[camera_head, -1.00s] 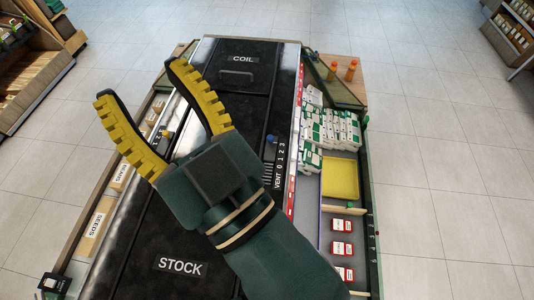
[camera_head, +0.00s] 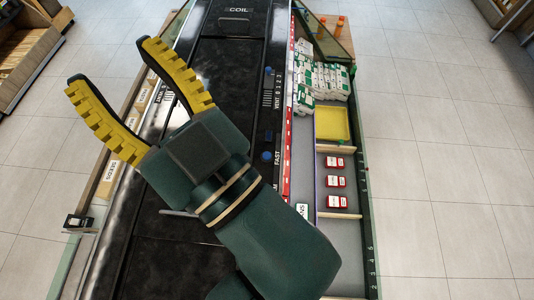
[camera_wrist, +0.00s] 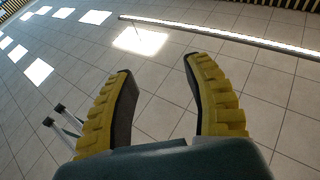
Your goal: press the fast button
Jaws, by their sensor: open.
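The FAST label (camera_head: 277,150) reads along the black strip on the right of the dark counter in the head view. A blue knob (camera_head: 267,156) sits beside it; I cannot tell whether it is the button itself. My gripper (camera_head: 108,64) is open and empty, with two yellow ribbed fingers pointing up and left, well away from the label. My forearm covers the counter just below the label, and part of another label there is hidden.
White and green packets (camera_head: 318,80), a yellow tray (camera_head: 333,124) and red boxes (camera_head: 335,181) fill the right-hand bins. Orange bottles (camera_head: 340,23) stand at the far corner.

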